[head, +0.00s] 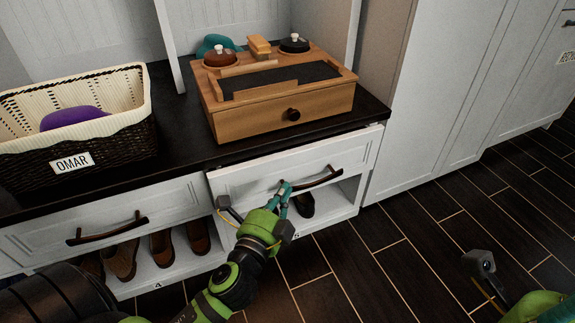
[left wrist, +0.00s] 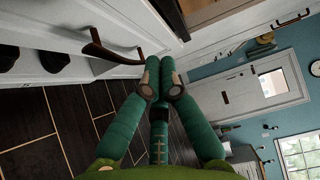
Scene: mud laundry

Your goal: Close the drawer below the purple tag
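A white drawer (head: 240,180) with a dark curved handle (head: 322,179) sits under the dark counter; its front stands out a little from the cabinet. A second white drawer (head: 45,238) on the left looks flush. No purple tag is visible in either view. My left gripper (head: 284,190) is at the right drawer's front, near the left end of its handle. In the left wrist view, its fingers (left wrist: 162,78) are together and empty, with the handle (left wrist: 96,45) beside them, not between them. Only part of my right gripper shows at the lower right; its fingertips are hidden.
A wicker basket labelled OMAR (head: 125,130) holds a purple item (head: 75,117). A wooden box (head: 240,120) with a small knob stands on the counter (head: 185,145). Shoes (head: 160,250) sit in cubbies below. The dark plank floor (head: 400,260) at right is clear.

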